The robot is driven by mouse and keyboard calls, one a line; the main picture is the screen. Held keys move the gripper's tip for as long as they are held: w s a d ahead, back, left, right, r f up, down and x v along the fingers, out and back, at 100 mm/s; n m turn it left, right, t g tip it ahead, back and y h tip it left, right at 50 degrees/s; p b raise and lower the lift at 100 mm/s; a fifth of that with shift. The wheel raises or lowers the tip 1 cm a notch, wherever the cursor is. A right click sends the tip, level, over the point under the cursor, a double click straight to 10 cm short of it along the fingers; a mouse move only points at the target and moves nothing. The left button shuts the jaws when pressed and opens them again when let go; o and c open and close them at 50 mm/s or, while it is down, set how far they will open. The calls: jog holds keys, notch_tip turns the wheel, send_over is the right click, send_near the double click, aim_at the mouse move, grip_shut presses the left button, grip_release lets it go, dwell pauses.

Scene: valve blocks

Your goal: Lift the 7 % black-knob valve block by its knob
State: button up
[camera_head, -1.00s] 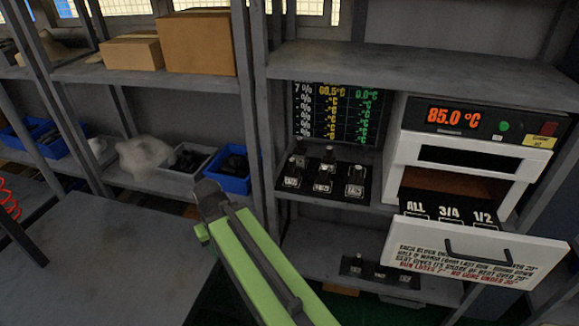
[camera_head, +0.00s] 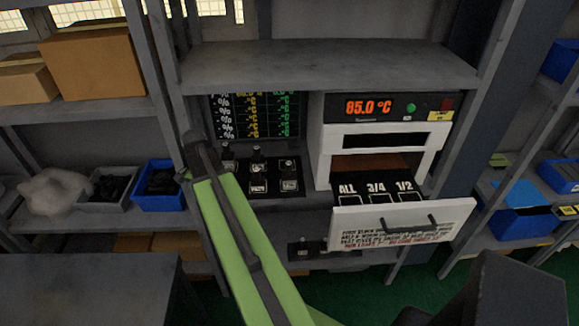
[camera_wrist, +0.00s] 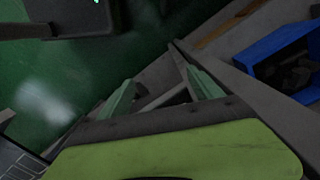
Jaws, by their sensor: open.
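Several small dark valve blocks with black knobs (camera_head: 258,172) stand on a black tray on the middle shelf, left of the oven, in the head view. Their labels are too small to read, so I cannot tell which is the 7 % one. My green arm crosses in front of the tray's left part and hides some of it. My gripper (camera_wrist: 162,85) shows in the wrist view with its two pale green fingers apart and nothing between them. No valve block can be made out in the wrist view.
A white oven (camera_head: 375,135) reads 85.0 °C; its drawer (camera_head: 400,222) is pulled out, with slots marked ALL, 3/4 and 1/2. A readings board (camera_head: 262,115) stands behind the blocks.

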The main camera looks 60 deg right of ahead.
jog(key=s+d+r+m+p, duration=0.1)
jog(key=s+d+r+m, duration=0.2)
jog(key=d, duration=0.4)
jog(key=s+d+r+m+p, duration=0.2)
jog(key=s+d+m, duration=0.15)
jog(key=d, duration=0.45)
jog(key=m+p, duration=0.1)
jog(key=m, duration=0.6)
send_over(288, 172)
jog(key=d, duration=0.2)
jog(key=shift+w+a+r+n, duration=0.15)
jog(key=shift+w+r+n, duration=0.1)
jog(key=shift+r, duration=0.2)
jog(key=shift+s+f, duration=0.1)
jog(key=shift+s, duration=0.1)
notch_tip(288, 172, down, 2)
jog(key=shift+f+b, duration=0.1)
jog(key=shift+b, duration=0.95)
jog(key=f+b, duration=0.5)
jog(key=shift+w+a+f+b, duration=0.1)
jog(key=shift+w+f+b, duration=0.15)
jog(key=shift+f+b, duration=0.1)
jog(key=shift+r, duration=0.25)
jog(key=shift+c, duration=0.3)
grip_shut()
